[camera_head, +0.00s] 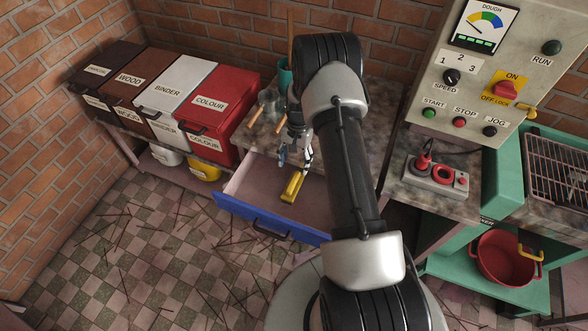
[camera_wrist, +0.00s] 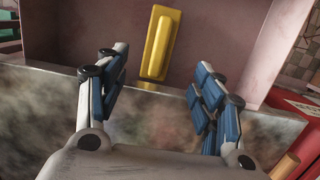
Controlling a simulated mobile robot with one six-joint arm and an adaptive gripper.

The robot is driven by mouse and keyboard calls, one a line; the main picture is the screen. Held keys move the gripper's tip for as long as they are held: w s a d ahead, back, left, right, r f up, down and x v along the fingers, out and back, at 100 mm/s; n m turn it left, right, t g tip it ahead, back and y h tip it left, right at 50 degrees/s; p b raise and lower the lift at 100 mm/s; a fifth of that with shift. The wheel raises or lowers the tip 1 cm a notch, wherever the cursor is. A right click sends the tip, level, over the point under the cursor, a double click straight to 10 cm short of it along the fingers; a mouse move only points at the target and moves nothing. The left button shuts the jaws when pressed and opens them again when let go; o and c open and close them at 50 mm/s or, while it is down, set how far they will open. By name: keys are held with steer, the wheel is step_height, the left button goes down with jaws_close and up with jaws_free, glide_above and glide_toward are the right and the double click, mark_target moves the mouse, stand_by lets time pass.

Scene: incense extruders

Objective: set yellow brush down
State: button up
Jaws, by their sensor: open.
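The yellow brush (camera_head: 293,187) lies in the open blue-fronted drawer (camera_head: 236,211). In the wrist view the yellow brush (camera_wrist: 161,42) shows beyond my fingertips, lying lengthwise away from me, with its lower end near the worktop edge in the picture. My gripper (camera_head: 295,157) is open and empty above the back part of the drawer, apart from the brush. In the wrist view my gripper (camera_wrist: 160,72) has its blue-padded fingers spread wide with nothing between them. The brush's underside is hidden.
Labelled bins, including a red COLOUR bin (camera_head: 213,107), stand left of the drawer. A teal cup (camera_head: 285,76) and small tools are on the worktop behind my gripper. A control box (camera_head: 437,175) sits to the right. Thin sticks litter the tiled floor (camera_head: 130,240).

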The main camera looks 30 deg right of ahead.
steer(key=s+a+r+n+t, duration=0.15)
steer(key=a+r, duration=0.25)
steer(key=r, duration=1)
steer(key=s+a+r+n+t, duration=0.1)
steer(key=s+a+r+n, duration=0.25)
steer(key=r, duration=1.05)
steer(key=s+a+r+n+t+h, duration=0.1)
steer(key=s+a+r, duration=0.2)
steer(key=s+r, duration=0.25)
steer(key=s+a+r+n+t, duration=0.1)
steer(key=s+a+r+n, duration=0.1)
steer(key=s+a+r, duration=0.3)
steer(key=s+n+t, duration=0.1)
steer(key=s+n, duration=0.1)
steer(key=s, duration=1)
steer(key=shift+s+a, duration=0.15)
steer(key=shift+a, duration=0.3)
